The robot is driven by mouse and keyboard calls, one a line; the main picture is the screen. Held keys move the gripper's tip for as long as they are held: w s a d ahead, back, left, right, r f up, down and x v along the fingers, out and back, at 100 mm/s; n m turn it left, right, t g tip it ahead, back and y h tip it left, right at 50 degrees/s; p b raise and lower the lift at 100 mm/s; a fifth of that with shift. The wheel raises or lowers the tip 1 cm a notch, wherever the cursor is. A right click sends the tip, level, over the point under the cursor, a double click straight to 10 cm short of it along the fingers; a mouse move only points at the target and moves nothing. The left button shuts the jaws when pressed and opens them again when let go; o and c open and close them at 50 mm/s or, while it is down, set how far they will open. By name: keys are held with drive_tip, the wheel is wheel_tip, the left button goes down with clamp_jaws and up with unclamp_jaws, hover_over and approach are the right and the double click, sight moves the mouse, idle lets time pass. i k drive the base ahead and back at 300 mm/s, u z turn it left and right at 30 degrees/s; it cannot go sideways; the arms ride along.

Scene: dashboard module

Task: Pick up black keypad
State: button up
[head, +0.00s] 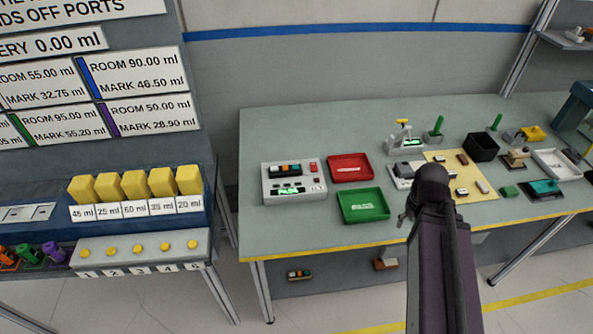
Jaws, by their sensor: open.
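I cannot pick out the black keypad for certain. A small dark block with coloured parts (299,275) lies low under the table. A white device with a dark grey top (404,170) stands on the table, partly hidden by my arm. My arm rises from the bottom and ends in a dark rounded joint over the table's front half. A small part of my gripper (404,217) seems to show at the left of the arm's end. It is open and looks empty; most of it is hidden.
The grey table (270,230) holds a panel with a green display (292,183), a red tray (350,168), a green tray (363,205), a yellow mat (480,188) with small blocks, and a black box (481,148). A bench with yellow blocks (134,184) stands left.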

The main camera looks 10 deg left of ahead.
sight(280, 173)
drive_tip(key=z, duration=0.45)
drive_tip(key=k, duration=1.15)
drive_tip(key=u, duration=0.6)
drive_tip(key=i, duration=1)
drive_tip(key=u, duration=0.05)
